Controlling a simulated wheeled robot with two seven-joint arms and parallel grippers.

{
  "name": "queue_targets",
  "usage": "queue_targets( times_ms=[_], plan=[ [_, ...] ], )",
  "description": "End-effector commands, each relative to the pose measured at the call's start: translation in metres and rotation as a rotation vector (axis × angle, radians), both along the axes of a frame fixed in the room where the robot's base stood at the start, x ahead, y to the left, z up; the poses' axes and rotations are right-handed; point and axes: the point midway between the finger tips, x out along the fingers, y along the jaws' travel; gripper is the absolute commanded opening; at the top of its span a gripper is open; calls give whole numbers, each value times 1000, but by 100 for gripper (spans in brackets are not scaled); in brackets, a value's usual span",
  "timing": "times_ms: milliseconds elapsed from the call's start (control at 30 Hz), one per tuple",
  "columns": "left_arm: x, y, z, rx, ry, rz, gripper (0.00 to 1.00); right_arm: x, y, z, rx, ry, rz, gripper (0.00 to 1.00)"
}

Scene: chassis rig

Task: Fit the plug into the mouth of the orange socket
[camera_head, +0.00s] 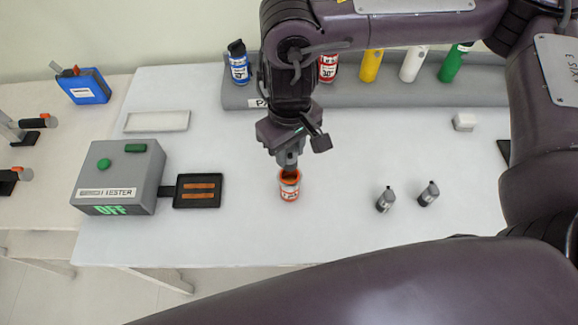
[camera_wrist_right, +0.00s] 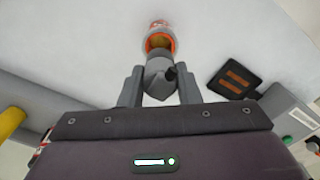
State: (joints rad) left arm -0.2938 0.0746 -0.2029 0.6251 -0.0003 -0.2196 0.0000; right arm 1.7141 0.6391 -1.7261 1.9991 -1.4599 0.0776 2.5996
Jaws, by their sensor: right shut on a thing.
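The orange socket (camera_head: 289,190) stands upright on the white table, a small can with an orange rim and a red and white label. Its open mouth also shows in the right wrist view (camera_wrist_right: 159,40). My right gripper (camera_head: 288,158) is directly over the socket, pointing down. In the right wrist view its two fingers (camera_wrist_right: 160,88) are shut on a grey plug (camera_wrist_right: 157,72) with a dark nub on its side. The plug's far end appears at the near side of the mouth; I cannot tell whether it has entered. My left gripper is not in view.
Two small grey cylinders (camera_head: 386,200) (camera_head: 428,193) stand right of the socket. A grey tester box (camera_head: 120,172) reading OFF, with a black pad (camera_head: 198,204), is at left. A grey rack (camera_head: 400,95) with bottles lines the back. A white block (camera_head: 464,122) lies right.

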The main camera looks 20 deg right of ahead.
Motion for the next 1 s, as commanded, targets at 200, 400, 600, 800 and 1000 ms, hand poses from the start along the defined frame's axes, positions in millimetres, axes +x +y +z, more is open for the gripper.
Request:
queue_targets(
  times_ms=[200, 400, 600, 800, 1000],
  plan=[
    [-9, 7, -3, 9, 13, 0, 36, 0, 0, -31, 1, 0, -1, 2],
    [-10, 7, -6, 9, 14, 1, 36, -1, 0, -55, 0, 3, -3, 2],
    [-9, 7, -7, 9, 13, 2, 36, 0, 0, -72, 0, 0, -2, 2],
    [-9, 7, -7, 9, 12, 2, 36, -1, -1, -73, -2, 3, -2, 2],
    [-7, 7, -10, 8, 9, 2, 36, -2, -1, -81, -2, 7, -2, 2]
  ],
)
